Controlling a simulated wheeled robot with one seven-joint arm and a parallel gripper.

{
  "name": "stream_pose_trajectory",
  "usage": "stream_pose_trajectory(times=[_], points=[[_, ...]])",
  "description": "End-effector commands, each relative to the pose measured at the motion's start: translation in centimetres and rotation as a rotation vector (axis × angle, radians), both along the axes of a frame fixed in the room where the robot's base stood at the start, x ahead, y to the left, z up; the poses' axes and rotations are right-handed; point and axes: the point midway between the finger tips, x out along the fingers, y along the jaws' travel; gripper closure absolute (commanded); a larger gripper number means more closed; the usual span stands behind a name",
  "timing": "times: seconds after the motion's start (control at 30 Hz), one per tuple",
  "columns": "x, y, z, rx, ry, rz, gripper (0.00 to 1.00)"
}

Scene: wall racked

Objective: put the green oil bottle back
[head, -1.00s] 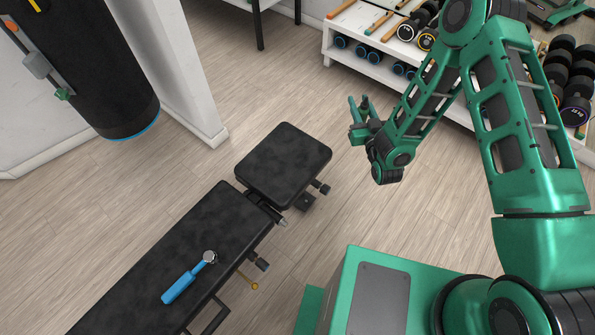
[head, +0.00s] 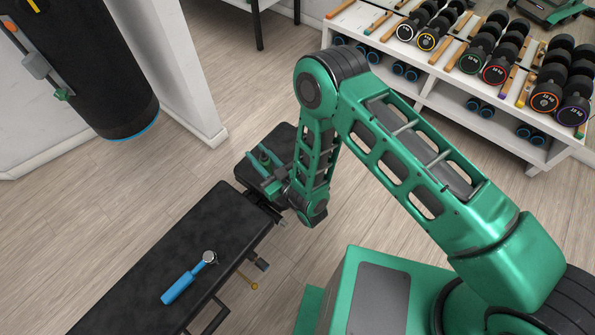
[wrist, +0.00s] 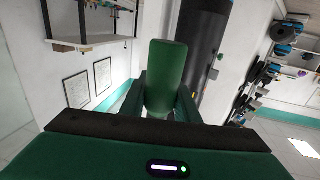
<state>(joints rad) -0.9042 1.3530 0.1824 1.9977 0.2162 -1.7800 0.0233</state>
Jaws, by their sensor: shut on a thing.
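The green oil bottle (wrist: 166,75) stands out between the two fingers of my gripper (wrist: 161,98) in the wrist view. The fingers are shut on it. In the head view my gripper (head: 268,172) is over the seat end of the black bench (head: 248,165), and a small dark part of the bottle (head: 264,155) shows between the fingers. The gripper hides part of the seat. I cannot tell the height of the bottle above the bench.
A blue-handled ratchet (head: 188,280) lies on the long bench pad (head: 200,238). A black punching bag (head: 90,70) hangs at the upper left beside a white wall (head: 185,75). A white rack (head: 465,100) with dumbbells stands at the upper right. Open floor lies between.

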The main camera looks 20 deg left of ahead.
Motion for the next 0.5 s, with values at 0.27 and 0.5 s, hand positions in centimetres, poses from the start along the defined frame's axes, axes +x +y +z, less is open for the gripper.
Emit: stream_pose_trajectory(times=[0.27, 0.5], points=[[0.6, -0.5, -0.5, -0.001, -0.001, -0.001, 0.96], [4.1, -2.9, -3.1, -0.002, -0.003, 0.0, 0.96]])
